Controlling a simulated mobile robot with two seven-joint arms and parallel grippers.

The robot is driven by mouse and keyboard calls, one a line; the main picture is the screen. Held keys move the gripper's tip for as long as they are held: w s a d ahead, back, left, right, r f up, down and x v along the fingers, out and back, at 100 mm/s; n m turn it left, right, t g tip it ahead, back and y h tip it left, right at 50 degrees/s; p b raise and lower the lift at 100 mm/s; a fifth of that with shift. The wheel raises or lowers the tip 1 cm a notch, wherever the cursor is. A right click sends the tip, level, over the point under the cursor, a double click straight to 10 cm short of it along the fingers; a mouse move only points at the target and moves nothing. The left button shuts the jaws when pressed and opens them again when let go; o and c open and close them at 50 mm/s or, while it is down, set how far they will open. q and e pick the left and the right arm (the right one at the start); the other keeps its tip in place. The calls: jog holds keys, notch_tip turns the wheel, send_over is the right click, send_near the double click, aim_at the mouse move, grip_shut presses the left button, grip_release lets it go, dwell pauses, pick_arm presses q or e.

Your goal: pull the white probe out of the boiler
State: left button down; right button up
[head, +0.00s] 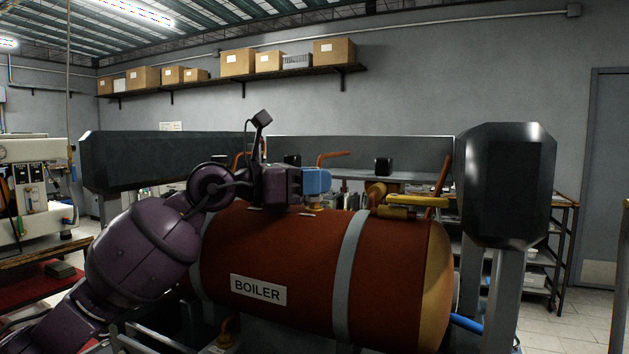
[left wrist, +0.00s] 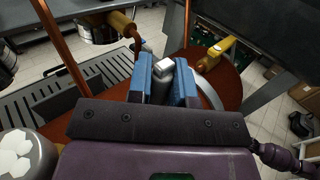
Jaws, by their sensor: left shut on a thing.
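The boiler (head: 300,262) is a large rust-red cylinder with grey bands and a BOILER label, lying on its side in the middle of the head view. My left gripper (head: 318,184) is above the top of the boiler, its blue fingers pointing right. The red boiler top (left wrist: 226,85) shows behind the fingers. My right gripper is not in view.
A yellow valve handle (head: 418,201) sits on top of the boiler, right of my gripper. Copper pipes (head: 333,155) rise behind it. A dark grey post (head: 505,185) stands at the right. A shelf with cardboard boxes (head: 238,63) hangs on the back wall.

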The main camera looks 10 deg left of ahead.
pick_arm(q)
jog(key=shift+r+p, duration=0.35)
jog(key=shift+r, duration=0.15)
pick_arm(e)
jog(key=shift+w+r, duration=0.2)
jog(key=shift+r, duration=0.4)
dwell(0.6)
pick_arm(q)
jog(key=shift+r+p, duration=1.3)
jog(key=shift+r, duration=0.8)
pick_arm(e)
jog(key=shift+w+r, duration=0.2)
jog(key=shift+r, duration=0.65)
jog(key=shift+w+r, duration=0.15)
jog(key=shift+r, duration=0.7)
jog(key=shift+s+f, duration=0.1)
